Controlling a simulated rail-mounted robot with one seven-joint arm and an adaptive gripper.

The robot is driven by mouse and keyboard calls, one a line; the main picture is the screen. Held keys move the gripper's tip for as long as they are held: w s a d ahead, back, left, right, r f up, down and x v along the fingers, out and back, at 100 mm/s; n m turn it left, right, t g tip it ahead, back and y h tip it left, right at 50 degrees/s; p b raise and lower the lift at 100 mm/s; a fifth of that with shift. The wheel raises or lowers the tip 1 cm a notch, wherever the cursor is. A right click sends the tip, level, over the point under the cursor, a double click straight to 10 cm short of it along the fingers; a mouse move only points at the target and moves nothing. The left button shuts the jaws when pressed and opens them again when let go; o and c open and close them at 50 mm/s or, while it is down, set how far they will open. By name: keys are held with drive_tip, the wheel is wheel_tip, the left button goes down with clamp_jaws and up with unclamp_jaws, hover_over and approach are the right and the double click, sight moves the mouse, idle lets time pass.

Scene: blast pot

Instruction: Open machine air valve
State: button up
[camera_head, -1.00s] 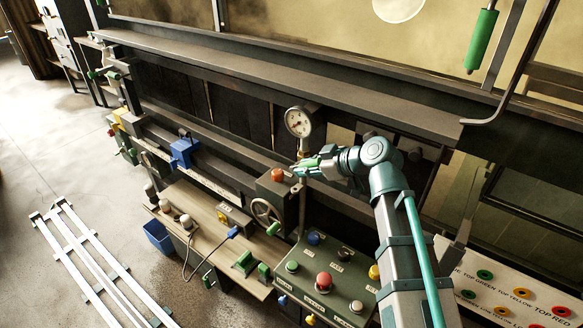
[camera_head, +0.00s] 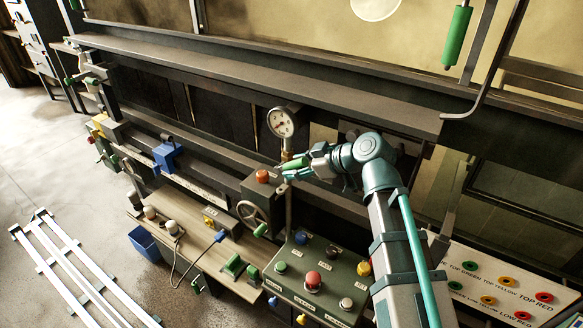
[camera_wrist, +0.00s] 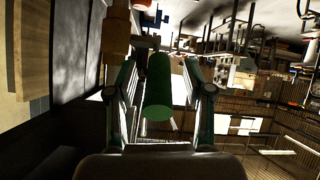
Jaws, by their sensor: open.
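A green handle (camera_head: 294,163) sits just below the round pressure gauge (camera_head: 282,122) in the head view, and it looks like the air valve's lever. My gripper (camera_head: 296,169) is at this handle. In the wrist view, a green cylinder (camera_wrist: 158,85) lies lengthwise between the two open fingers of my gripper (camera_wrist: 160,90). A narrow gap seems to show on either side of it, so it does not look clamped. The valve body is mostly hidden behind my gripper in the head view.
A red-topped box (camera_head: 262,186) with a handwheel (camera_head: 253,215) stands just left and below. A green button panel (camera_head: 313,290) lies below, and a panel with coloured buttons (camera_head: 503,285) is at right. A long machine ledge (camera_head: 260,75) runs behind.

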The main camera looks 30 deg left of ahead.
drive_tip(key=s+d+r, duration=0.1)
drive_tip(key=d, duration=1.3)
drive_tip(key=shift+s+r, duration=0.2)
drive_tip(key=shift+d, duration=0.1)
